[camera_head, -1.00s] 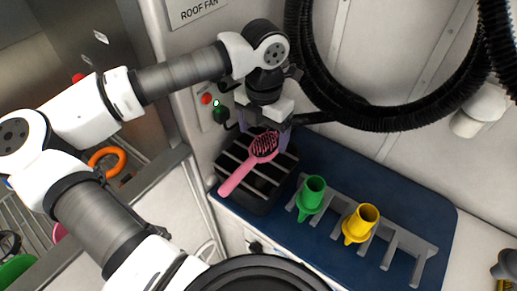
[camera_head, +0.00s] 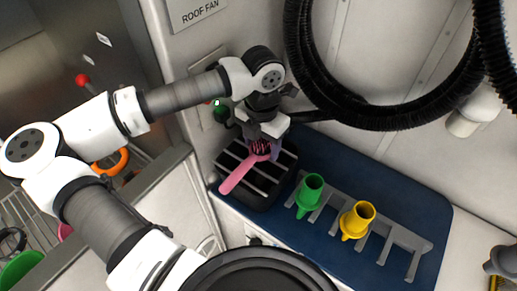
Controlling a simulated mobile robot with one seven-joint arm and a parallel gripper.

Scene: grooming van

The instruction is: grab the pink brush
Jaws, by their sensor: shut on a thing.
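The pink brush (camera_head: 238,176) lies tilted over the black slotted block (camera_head: 268,189), its handle pointing to the lower left. Its bristled head is up at the block's far part, under my gripper (camera_head: 262,150). My gripper points down and is shut on the head of the brush. The gripper's body hides part of the brush head, and I cannot tell whether the brush still touches the block.
A grey rack (camera_head: 388,240) on the blue mat (camera_head: 425,215) holds a green nozzle (camera_head: 311,190) and a yellow nozzle (camera_head: 358,219) to the right. A black hose (camera_head: 390,122) hangs behind. An orange ring (camera_head: 112,163) is at left.

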